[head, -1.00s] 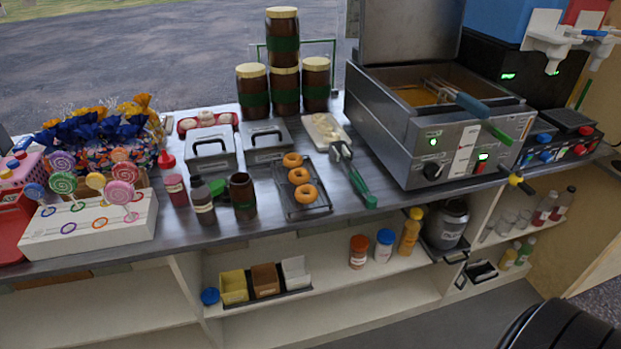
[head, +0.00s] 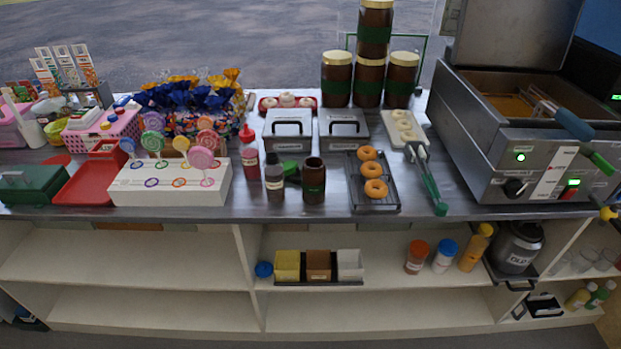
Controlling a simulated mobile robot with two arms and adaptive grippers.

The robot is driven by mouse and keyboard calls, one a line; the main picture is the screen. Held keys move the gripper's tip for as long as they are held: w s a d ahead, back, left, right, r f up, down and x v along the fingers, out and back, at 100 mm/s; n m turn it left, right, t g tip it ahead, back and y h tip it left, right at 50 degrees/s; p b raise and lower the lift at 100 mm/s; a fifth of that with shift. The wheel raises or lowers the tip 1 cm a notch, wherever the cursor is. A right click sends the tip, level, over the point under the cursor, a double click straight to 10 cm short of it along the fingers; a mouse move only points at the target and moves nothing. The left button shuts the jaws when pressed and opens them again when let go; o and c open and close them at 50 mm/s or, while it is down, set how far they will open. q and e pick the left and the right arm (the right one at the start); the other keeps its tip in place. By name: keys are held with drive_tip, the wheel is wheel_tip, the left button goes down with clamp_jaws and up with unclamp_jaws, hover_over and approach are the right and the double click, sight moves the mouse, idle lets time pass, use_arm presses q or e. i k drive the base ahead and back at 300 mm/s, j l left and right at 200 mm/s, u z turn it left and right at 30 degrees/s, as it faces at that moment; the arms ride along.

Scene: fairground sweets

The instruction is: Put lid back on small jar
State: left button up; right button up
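A small dark brown jar with a green band (head: 314,182) stands upright on the counter, and its mouth shows no lid. A green-and-dark object (head: 292,171) sits just left of it, partly hidden by a dark bottle (head: 275,178); I cannot tell whether it is a lid. A round blue object (head: 264,269), possibly a lid or cap, is on the shelf below, left of a small three-part holder. Larger brown jars with cream lids (head: 368,80) are stacked at the back. Neither of my grippers is in view.
A rack of doughnuts (head: 373,205) and tongs (head: 428,180) lie right of the jar. A red-capped bottle (head: 249,160) and a white lollipop stand (head: 172,183) are to the left. The fryer (head: 530,150) fills the right. Lidded metal tubs (head: 289,128) stand behind.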

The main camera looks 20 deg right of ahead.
sight(313, 171)
drive_tip(key=i+j+z, duration=0.6)
drive_tip(key=i+j, duration=0.15)
drive_tip(key=j, duration=0.3)
